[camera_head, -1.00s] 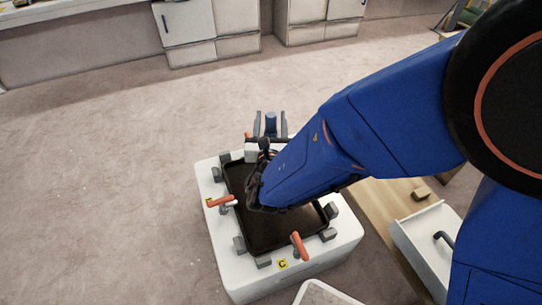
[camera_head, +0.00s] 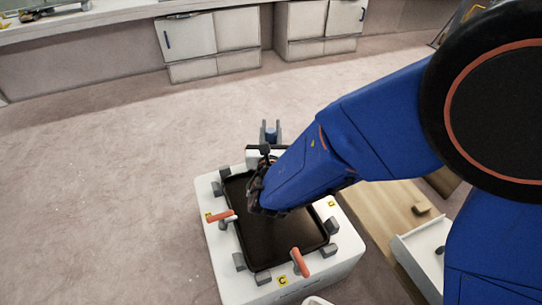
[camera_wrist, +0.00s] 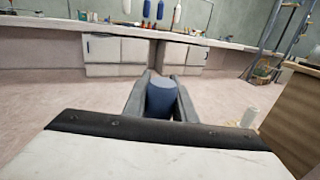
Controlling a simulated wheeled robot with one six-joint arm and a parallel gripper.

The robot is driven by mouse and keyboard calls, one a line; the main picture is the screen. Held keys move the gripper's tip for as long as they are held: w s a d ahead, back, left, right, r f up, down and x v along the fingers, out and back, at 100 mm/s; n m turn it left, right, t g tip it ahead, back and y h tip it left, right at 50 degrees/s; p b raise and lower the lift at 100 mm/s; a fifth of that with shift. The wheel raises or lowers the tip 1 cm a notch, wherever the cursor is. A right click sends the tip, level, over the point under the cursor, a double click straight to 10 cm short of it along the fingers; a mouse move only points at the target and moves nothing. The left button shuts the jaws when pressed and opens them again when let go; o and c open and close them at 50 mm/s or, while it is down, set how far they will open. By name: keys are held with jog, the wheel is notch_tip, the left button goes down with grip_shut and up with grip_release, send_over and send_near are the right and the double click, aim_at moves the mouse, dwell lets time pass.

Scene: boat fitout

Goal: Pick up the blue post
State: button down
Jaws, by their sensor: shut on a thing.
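The blue post (camera_wrist: 161,97) is a short upright cylinder between the two grey fingers of my gripper (camera_wrist: 162,92) in the wrist view. The fingers are shut on it. In the head view my gripper (camera_head: 270,132) shows past the far edge of the white block, with the top of the blue post (camera_head: 270,134) between its fingers. My blue arm hides part of the block and the wrist. The lower part of the post is hidden in the head view.
A white block (camera_head: 222,278) with a black recessed tray (camera_head: 262,255), grey clamps and orange handles (camera_head: 300,262) lies below my arm. A wooden bench (camera_head: 385,205) and white drawer (camera_head: 420,250) are at right. White cabinets (camera_head: 190,40) line the back wall. Open floor (camera_head: 90,170) lies left.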

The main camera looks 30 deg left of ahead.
jog(key=shift+r, duration=0.1)
notch_tip(320, 180, up, 28)
dwell(0.5)
